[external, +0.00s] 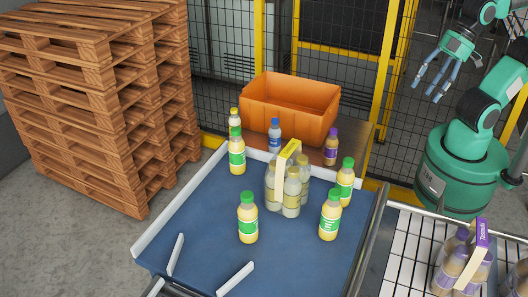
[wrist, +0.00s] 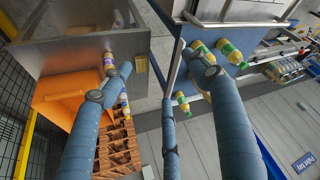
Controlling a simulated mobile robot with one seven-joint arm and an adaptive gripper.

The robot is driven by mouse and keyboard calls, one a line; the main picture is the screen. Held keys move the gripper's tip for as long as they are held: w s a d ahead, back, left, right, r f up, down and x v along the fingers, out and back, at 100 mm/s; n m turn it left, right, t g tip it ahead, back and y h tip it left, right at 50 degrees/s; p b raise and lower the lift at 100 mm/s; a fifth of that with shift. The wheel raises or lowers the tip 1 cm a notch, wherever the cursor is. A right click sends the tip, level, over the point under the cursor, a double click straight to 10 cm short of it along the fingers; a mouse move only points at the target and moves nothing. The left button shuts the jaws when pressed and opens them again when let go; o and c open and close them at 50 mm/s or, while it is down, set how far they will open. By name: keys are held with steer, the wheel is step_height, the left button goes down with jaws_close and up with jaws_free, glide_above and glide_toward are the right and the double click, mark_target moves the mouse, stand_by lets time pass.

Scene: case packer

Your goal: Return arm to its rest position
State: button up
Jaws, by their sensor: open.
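My gripper (external: 428,90) hangs from my green arm at the upper right of the external view, raised in the air with its blue-grey fingers spread and empty. It is well to the right of the blue belt and the orange bin. In the wrist view my gripper (wrist: 163,88) shows its long fingers apart with nothing between them. Behind the fingers are the belt and bottles, some partly hidden by them.
The orange bin (external: 290,105) stands on a brown table behind the blue conveyor (external: 195,225). Several bottles and a bottle pack (external: 289,185) stand on the conveyor. Another pack (external: 463,262) sits at the lower right. Stacked pallets (external: 95,95) and yellow-framed fencing (external: 345,52) flank the area.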

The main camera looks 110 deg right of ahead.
step_height(320, 180, down, 10)
steer(key=b, duration=0.9)
steer(key=shift+r+b, duration=0.2)
steer(key=shift+b, duration=0.1)
